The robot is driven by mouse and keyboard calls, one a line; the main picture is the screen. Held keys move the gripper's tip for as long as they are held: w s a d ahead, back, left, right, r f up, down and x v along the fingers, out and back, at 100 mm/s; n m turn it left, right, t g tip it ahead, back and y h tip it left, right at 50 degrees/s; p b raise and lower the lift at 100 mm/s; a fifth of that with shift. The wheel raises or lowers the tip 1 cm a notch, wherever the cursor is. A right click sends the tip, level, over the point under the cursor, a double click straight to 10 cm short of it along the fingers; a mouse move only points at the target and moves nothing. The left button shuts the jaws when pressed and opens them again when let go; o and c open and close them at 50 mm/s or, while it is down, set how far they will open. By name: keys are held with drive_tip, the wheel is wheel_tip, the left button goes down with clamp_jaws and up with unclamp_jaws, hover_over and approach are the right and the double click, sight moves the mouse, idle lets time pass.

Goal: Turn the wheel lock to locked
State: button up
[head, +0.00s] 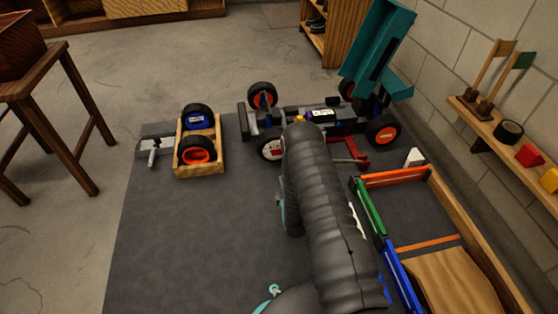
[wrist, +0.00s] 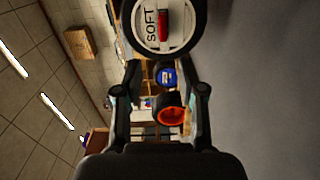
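The wheel with a white hub (head: 271,147) is on the near left corner of the racecar chassis (head: 320,118). In the wrist view this wheel (wrist: 143,28) is large at the top edge and partly cut off. Its hub reads "SOFT", and a red bar (wrist: 162,25) on it, likely the wheel lock, stands upright in that sideways-turned picture. My gripper (wrist: 160,78) is open, with its two fingers spread and nothing held between them. The wheel appears above the fingertips in the picture; I cannot tell the exact gap. In the head view my arm hides the gripper.
A wooden crate (head: 222,158) holds a blue-hub wheel (head: 197,117) and an orange-hub wheel (head: 197,151). A red jack-like part (head: 350,158) is beside the car. A walled track (head: 385,178) lies at right. The dark mat (head: 190,240) is clear at left front.

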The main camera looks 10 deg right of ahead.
sight(278, 154)
drive_tip(key=w, duration=0.4)
drive_tip(key=w+b, duration=0.1)
drive_tip(key=w, duration=0.8)
drive_tip(key=shift+d+f+b, duration=0.1)
drive_tip(key=shift+f+b, duration=0.25)
drive_tip(key=shift+b, duration=0.05)
clamp_jaws()
drive_tip(key=shift+d, duration=0.15)
